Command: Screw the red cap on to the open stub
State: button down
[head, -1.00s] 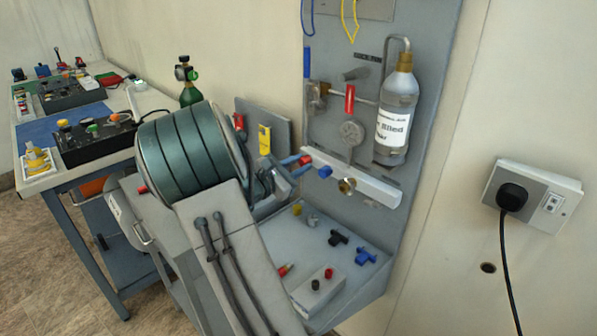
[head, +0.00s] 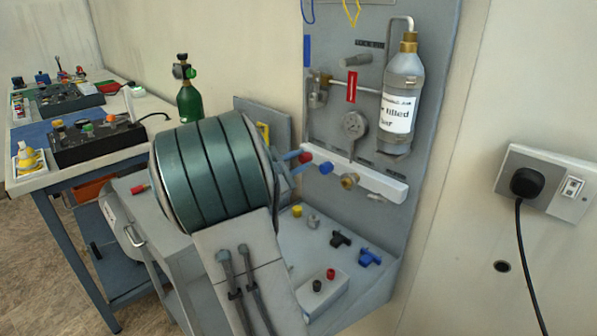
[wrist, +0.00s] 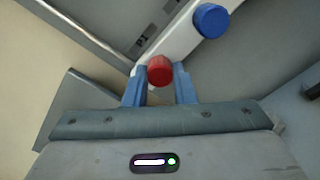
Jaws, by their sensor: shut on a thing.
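The red cap (wrist: 160,70) sits between my gripper's two blue fingertips (wrist: 159,88) in the wrist view, and the fingers are shut on it. In the head view the red cap (head: 305,157) is at the left end of the white rail (head: 375,181), with my gripper (head: 297,162) reaching it from the left. The open stub cannot be made out; the cap and fingers cover that end of the rail. I cannot tell whether the cap is threaded on. A blue cap (head: 326,168) sits to its right on the rail, also in the wrist view (wrist: 210,21).
A brass fitting (head: 350,181) sits farther right on the rail, below a round gauge (head: 354,125) and a bottle (head: 402,95). The shelf below holds black (head: 341,238) and blue (head: 369,258) fittings and a small box (head: 320,292). My arm hides the shelf's left part.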

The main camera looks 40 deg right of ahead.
jog(key=shift+f+m+b, duration=0.1)
jog(key=shift+m+b, duration=0.25)
jog(key=shift+m, duration=0.05)
jog(key=b, duration=0.1)
jog(key=m+b, duration=0.1)
jog(key=b, duration=0.1)
jog(key=shift+f, duration=0.25)
jog(key=m+b, duration=0.2)
jog(key=shift+b, duration=0.35)
jog(key=shift+r, duration=0.25)
